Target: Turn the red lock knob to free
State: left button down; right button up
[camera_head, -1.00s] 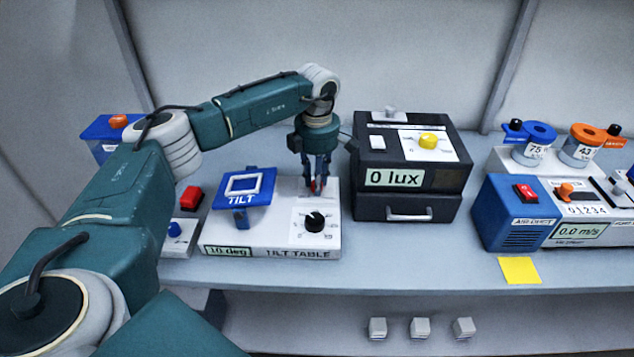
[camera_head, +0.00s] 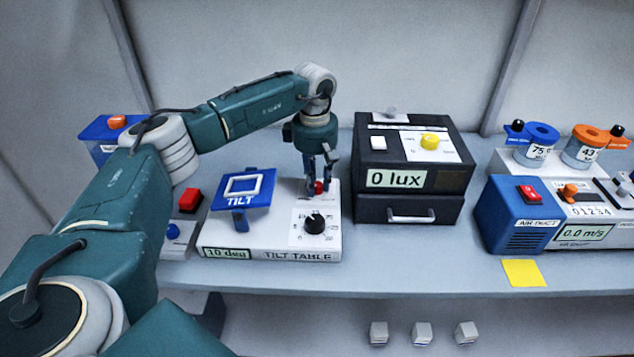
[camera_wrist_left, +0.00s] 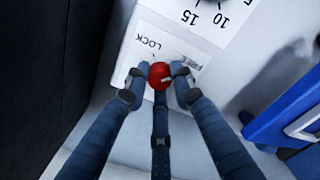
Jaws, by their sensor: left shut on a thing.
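The red lock knob (camera_head: 318,187) stands on the back right part of the white tilt table box (camera_head: 270,240). In the left wrist view the knob (camera_wrist_left: 160,75) is round and red with a pale pointer mark, between the printed words LOCK and FREE. The mark points toward the FREE side. My left gripper (camera_head: 319,186) comes down over it, and its fingers (camera_wrist_left: 158,80) are closed around the knob. The blue TILT plate (camera_head: 262,203) is tilted, and the display reads 10 deg. My right gripper is not in view.
A black dial (camera_head: 315,222) sits in front of the knob. The black lux box (camera_head: 410,208) stands close on the right. A red button (camera_head: 190,200) and a blue knob (camera_head: 174,230) are at the left. The shelf between the lux box and the blue air duct unit (camera_head: 500,232) is clear.

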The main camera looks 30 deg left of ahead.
pick_arm(q)
jog(key=shift+w+a+r, duration=0.1)
dwell(0.4)
jog(key=c, duration=1.5)
grip_release()
jog(key=shift+o, duration=0.2)
notch_tip(320, 180, up, 12)
jog(key=shift+s, duration=0.3)
